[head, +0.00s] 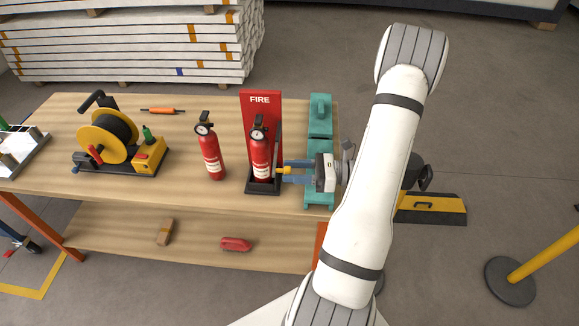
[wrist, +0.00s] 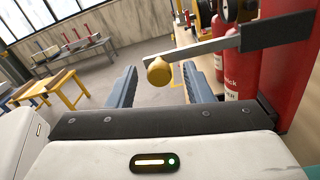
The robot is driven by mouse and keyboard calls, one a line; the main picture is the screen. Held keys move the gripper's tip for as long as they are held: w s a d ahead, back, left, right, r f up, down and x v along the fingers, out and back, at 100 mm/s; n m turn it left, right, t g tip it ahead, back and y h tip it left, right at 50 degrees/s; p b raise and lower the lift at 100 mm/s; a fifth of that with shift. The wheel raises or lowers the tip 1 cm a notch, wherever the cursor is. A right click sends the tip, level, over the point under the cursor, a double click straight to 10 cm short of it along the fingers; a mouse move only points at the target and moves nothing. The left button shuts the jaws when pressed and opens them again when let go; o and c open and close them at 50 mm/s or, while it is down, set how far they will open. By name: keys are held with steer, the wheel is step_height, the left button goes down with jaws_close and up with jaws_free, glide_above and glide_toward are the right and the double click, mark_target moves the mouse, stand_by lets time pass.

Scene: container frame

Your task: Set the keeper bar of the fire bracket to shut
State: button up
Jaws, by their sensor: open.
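The fire bracket (head: 262,98) is a red backplate marked FIRE with a dark base, standing on the bench. A red extinguisher (head: 260,158) stands upright in it. The keeper bar (wrist: 205,47) is a flat grey bar with a yellow knob (wrist: 159,73) at its end. It sticks out forward from the backplate along the extinguisher's right side, not across its front. My gripper (head: 286,172) comes from the right with blue fingers open. The knob shows between the fingertips in the wrist view; I cannot tell whether either finger touches it.
A second extinguisher (head: 210,152) stands left of the bracket. A teal case (head: 320,115) lies right of it, under and behind my gripper. A yellow cable reel (head: 108,135) and an orange screwdriver (head: 162,111) are farther left. The bench front (head: 180,195) is clear.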

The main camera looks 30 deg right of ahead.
steer(key=shift+w+a, duration=0.3)
steer(key=shift+a, duration=0.3)
jaws_close()
steer(key=shift+d, duration=0.1)
